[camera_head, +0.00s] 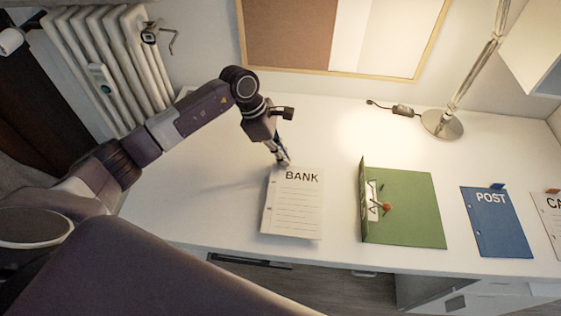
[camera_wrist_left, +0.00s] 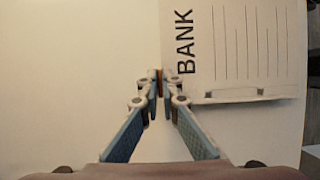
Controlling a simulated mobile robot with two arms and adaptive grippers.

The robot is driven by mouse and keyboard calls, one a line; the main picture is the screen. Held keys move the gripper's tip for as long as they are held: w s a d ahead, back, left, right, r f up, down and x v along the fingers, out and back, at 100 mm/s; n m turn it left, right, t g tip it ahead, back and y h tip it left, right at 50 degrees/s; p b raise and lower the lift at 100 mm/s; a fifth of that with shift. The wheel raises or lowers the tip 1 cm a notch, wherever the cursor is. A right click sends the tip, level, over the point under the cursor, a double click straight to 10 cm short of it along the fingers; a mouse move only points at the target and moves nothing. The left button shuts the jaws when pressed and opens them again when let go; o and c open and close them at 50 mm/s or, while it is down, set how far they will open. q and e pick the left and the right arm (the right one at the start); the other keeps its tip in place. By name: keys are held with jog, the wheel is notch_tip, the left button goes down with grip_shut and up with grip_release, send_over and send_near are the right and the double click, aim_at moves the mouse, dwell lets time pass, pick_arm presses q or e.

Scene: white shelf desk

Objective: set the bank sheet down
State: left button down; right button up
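The bank sheet (camera_head: 293,208) is a white lined page with BANK printed at its top. It is over the white desk, left of the green folder; I cannot tell if it lies fully flat. My left gripper (camera_head: 284,163) is at its top edge. In the left wrist view the fingertips (camera_wrist_left: 161,77) are close together on a small brownish tab at the edge of the bank sheet (camera_wrist_left: 240,40). My right gripper is not in view.
An open green folder (camera_head: 410,210) with a metal clip and a small orange-red piece lies right of the sheet. A blue POST sheet (camera_head: 497,225) and another white sheet (camera_head: 549,226) lie further right. A lamp base (camera_head: 441,124) stands behind. The desk left of the sheet is clear.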

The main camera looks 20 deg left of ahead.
pick_arm(q)
jog(key=shift+f, duration=0.85)
jog(key=shift+w+a, duration=0.15)
jog(key=c, duration=2.6)
grip_release()
jog(key=shift+f+b, duration=0.1)
jog(key=shift+b, duration=0.2)
jog(key=o, duration=0.4)
jog(key=shift+o, duration=0.2)
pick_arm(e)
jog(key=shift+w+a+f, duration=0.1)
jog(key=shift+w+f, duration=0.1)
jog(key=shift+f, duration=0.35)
